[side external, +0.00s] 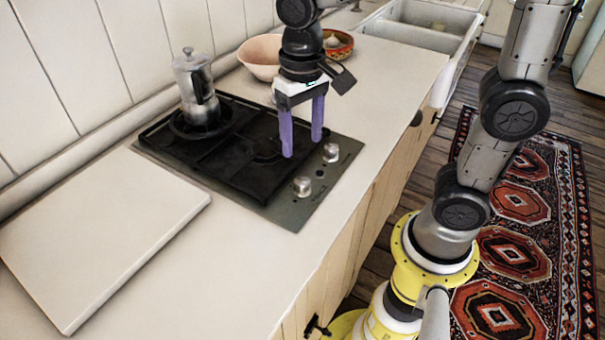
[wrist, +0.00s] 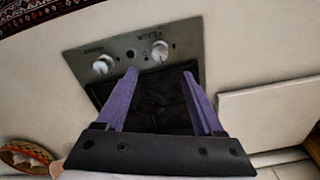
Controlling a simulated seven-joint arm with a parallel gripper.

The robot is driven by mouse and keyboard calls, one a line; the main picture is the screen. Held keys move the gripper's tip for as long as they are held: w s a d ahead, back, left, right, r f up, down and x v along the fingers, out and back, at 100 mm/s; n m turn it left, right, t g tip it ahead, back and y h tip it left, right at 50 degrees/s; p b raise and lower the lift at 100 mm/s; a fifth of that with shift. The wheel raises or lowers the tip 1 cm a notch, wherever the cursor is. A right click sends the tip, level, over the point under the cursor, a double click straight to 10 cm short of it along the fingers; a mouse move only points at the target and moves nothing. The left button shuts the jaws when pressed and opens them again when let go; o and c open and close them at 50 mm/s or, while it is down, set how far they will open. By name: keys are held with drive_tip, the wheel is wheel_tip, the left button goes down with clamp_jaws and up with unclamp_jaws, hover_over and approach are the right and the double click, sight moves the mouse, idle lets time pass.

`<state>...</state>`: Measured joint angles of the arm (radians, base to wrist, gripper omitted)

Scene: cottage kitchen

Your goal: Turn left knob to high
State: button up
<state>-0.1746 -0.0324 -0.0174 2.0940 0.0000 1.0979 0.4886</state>
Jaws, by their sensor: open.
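The stove (side external: 290,215) is a dark cooktop with a grey control panel and two silver knobs. The left knob (side external: 302,186) is on the white board's side; in the wrist view it is the knob on the right (wrist: 160,51). The other knob (side external: 331,152) also shows at the left of the wrist view (wrist: 103,64). My gripper (side external: 302,148) has purple fingers, points down, and is open and empty above the cooktop near the knobs. In the wrist view the left knob appears just beyond the gap between the fingertips (wrist: 160,72).
A metal moka pot (side external: 196,90) stands at the back of the cooktop. A white board (side external: 100,235) lies on the left of the counter. A pink bowl (side external: 260,56) and a patterned bowl (side external: 342,48) stand behind my gripper. The front counter is clear.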

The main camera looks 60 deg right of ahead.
sight(303, 181)
wheel_tip(303, 181, down, 10)
drive_tip(key=shift+f, duration=0.1)
idle(0.4)
clamp_jaws()
